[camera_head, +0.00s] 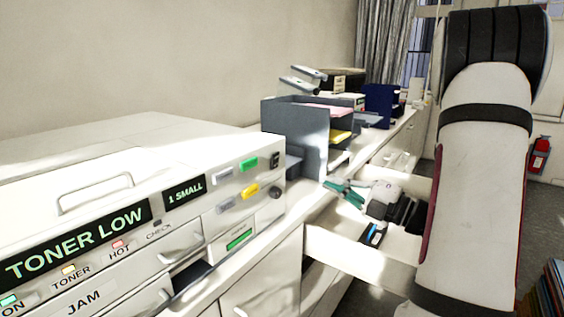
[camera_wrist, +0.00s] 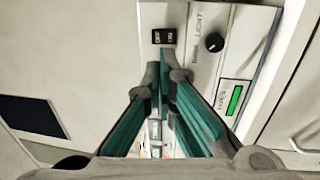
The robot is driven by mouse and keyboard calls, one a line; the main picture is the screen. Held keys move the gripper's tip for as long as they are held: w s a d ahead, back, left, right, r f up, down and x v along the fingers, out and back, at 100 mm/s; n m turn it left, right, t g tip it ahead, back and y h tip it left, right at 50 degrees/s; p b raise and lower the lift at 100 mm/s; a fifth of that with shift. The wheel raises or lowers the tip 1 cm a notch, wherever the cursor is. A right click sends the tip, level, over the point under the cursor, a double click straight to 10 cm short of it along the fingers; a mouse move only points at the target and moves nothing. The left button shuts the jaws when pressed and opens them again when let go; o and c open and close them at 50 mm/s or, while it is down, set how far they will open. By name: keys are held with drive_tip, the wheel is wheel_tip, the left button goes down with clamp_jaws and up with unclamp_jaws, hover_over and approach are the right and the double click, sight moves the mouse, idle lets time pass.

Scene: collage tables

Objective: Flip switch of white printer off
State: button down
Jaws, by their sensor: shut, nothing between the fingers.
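The white printer (camera_head: 225,200) fills the left of the head view, with a "TONER LOW" panel on its front. Its small black rocker switch (camera_head: 247,161) sits near the front's upper right corner, above a dark round knob (camera_head: 275,192). In the wrist view the switch (camera_wrist: 164,36) lies just beyond the fingertips, with the knob to its right. My gripper (camera_head: 330,185) has teal fingers and points toward the printer's front from the right. In the wrist view the fingertips (camera_wrist: 165,72) are together and empty, apparently short of the switch. Whether they touch it cannot be told.
Grey and green buttons (camera_head: 248,162) and a yellow one (camera_head: 250,191) sit near the switch. A grey paper organizer (camera_head: 283,125) stands behind the printer on the white counter. An open drawer (camera_head: 345,250) juts out below my gripper.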

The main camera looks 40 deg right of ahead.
sight(277, 158)
drive_tip(key=x, duration=1.4)
drive_tip(key=shift+p, duration=0.3)
